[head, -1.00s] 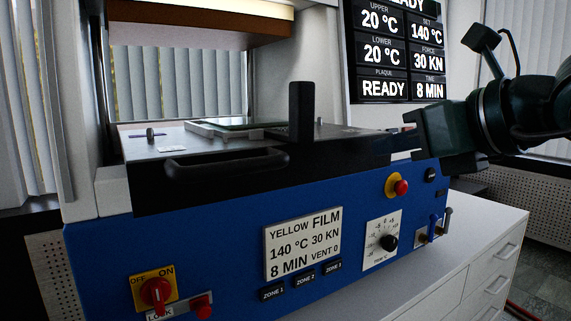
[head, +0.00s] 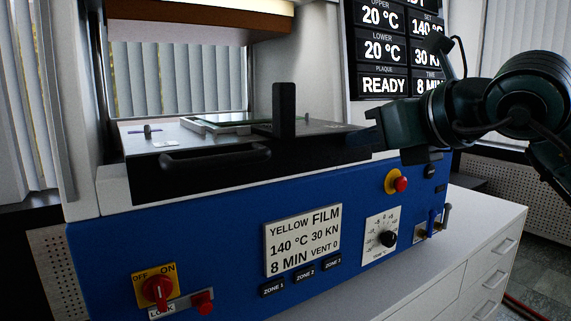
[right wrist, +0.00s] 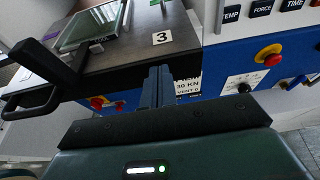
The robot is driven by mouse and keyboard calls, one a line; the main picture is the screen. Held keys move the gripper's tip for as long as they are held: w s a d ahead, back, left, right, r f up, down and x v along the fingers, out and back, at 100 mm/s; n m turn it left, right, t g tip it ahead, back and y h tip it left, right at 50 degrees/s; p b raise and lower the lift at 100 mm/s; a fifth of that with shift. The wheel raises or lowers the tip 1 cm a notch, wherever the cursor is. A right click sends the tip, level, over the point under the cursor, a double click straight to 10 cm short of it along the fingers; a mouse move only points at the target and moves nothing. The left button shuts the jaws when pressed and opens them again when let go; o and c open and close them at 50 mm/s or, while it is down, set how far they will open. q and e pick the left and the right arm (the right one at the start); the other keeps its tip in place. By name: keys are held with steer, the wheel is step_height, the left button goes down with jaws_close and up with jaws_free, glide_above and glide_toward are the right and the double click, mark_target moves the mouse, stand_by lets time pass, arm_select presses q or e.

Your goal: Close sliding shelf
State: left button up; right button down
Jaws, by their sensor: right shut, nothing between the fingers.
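The sliding shelf (head: 310,158) sticks out of the front of the blue press. It has a grey top, a black front edge and a black bar handle (head: 215,159). In the right wrist view the shelf (right wrist: 140,66) shows with a label "3" on top. My right gripper (head: 374,137) is at the shelf's right front end, fingers together and empty. The fingertips (right wrist: 156,78) appear to press against the shelf's black edge; exact contact is hard to tell. My left gripper is not in view.
A black upright post (head: 284,108) and a framed plate (head: 222,124) are on the shelf. The blue press front (head: 230,225) carries a red OFF/ON knob (head: 157,290), a red button (head: 401,184) and a dial (head: 388,239). A white cabinet (head: 480,240) stands below right.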

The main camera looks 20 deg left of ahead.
mark_target(320, 125)
steer(key=shift+w+a+p, duration=0.45)
steer(key=shift+w+a, duration=0.35)
steer(key=shift+a, duration=0.35)
steer(key=shift+w+a+p, duration=0.4)
steer(key=shift+w+a, duration=0.4)
steer(key=shift+a, duration=0.3)
steer(key=shift+w+a+r+p, duration=0.1)
steer(key=shift+w+a+p, duration=0.55)
steer(key=shift+a, duration=0.3)
steer(key=shift+w+a+p, duration=0.5)
steer(key=shift+w+a, duration=0.2)
steer(key=shift+a, duration=0.2)
steer(key=shift+w+a, duration=0.25)
steer(key=shift+a, duration=0.15)
